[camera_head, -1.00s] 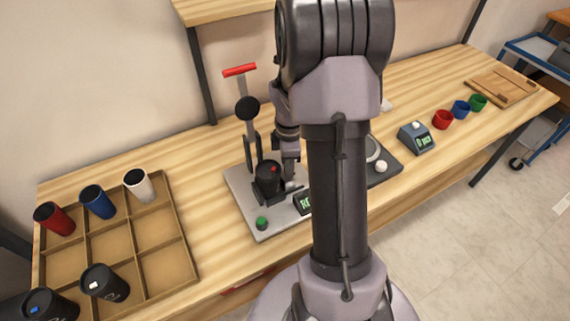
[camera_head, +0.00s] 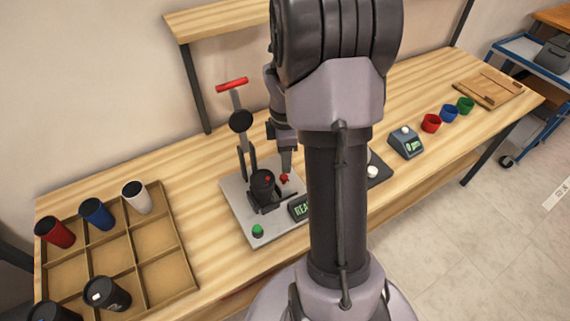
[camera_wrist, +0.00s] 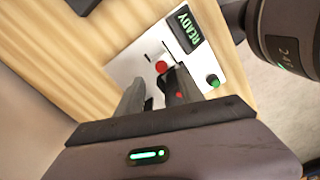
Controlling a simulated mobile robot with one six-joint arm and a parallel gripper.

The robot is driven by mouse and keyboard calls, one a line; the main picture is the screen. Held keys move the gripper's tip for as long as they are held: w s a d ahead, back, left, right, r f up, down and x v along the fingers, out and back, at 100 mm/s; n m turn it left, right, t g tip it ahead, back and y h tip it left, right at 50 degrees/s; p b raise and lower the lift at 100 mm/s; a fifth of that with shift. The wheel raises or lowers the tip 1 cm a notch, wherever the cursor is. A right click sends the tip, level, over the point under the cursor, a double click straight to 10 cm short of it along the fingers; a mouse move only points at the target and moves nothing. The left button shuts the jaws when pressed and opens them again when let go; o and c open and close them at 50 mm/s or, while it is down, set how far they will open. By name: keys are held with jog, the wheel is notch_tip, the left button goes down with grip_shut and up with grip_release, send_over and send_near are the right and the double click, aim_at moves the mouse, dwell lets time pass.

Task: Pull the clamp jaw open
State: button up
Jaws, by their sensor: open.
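The clamp fixture stands on a light grey plate (camera_head: 237,204), with a black round body (camera_head: 262,186) bearing a small red mark. A red knob (camera_head: 284,178) sits at its right side, and it also shows in the wrist view (camera_wrist: 161,67). I take this knob to be the clamp jaw's pull. My gripper (camera_wrist: 157,88) is open and points down at the fixture. The knob appears just beyond the fingertips, between them in the picture; I cannot tell whether they touch it. The jaw itself is mostly hidden.
A red-handled lever (camera_head: 232,85) rises behind the fixture. A green button (camera_head: 258,230) and a READY display (camera_wrist: 184,29) are on the plate. A divided wooden tray (camera_head: 178,235) with several tumblers stands left. A small device (camera_head: 406,143) and coloured cups stand right.

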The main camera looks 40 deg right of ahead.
notch_tip(320, 180, up, 10)
jog(key=p, duration=0.3)
